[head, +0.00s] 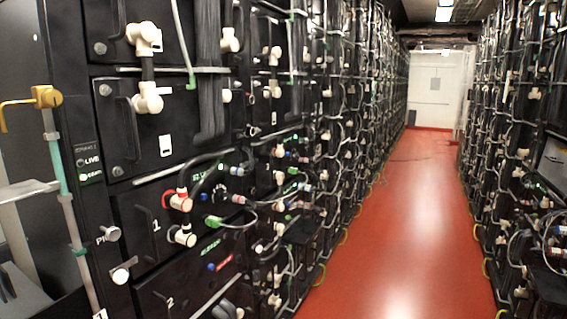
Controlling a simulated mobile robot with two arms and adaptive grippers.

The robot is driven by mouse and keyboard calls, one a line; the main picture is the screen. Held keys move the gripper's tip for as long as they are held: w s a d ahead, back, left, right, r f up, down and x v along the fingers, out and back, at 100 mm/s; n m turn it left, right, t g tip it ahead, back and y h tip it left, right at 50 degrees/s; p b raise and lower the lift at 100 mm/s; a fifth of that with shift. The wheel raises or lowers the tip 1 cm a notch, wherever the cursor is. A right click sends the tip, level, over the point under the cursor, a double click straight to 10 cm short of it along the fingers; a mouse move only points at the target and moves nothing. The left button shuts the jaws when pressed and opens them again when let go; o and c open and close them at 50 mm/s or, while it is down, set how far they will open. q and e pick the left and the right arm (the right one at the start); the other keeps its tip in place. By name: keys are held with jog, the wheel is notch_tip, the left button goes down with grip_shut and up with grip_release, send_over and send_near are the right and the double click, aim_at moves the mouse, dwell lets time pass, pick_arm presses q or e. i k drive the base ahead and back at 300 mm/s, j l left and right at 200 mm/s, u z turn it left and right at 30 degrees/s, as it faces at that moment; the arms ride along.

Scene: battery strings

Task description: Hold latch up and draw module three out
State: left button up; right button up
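A black module marked 1 (140,228) sits in the near left rack, with a module marked 2 (190,277) below it. No module marked 3 shows; the rack below module 2 is cut off by the bottom edge. A yellow hooked lever (46,97) tops a vertical rod with a green sleeve (56,165) at the rack's left side. Pale knobs (121,276) stand on the rack post beside the modules. I cannot tell which part is the latch. Neither of my grippers can be made out in view.
A red floor aisle (390,225) runs clear between the left racks and the right racks (515,150) to a white door (433,85). Cables and pale connectors (150,97) stick out from the rack fronts. A black cable (205,158) loops beside module 1.

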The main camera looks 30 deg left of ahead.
aim_at(259, 154)
jog(key=i, duration=1.95)
jog(key=i+l+u, duration=0.1)
jog(key=i+u, duration=0.2)
jog(key=i+l+u, duration=0.2)
jog(key=i+u, duration=0.15)
jog(key=i, duration=0.15)
jog(key=i+l+u, duration=0.3)
jog(key=i, duration=0.05)
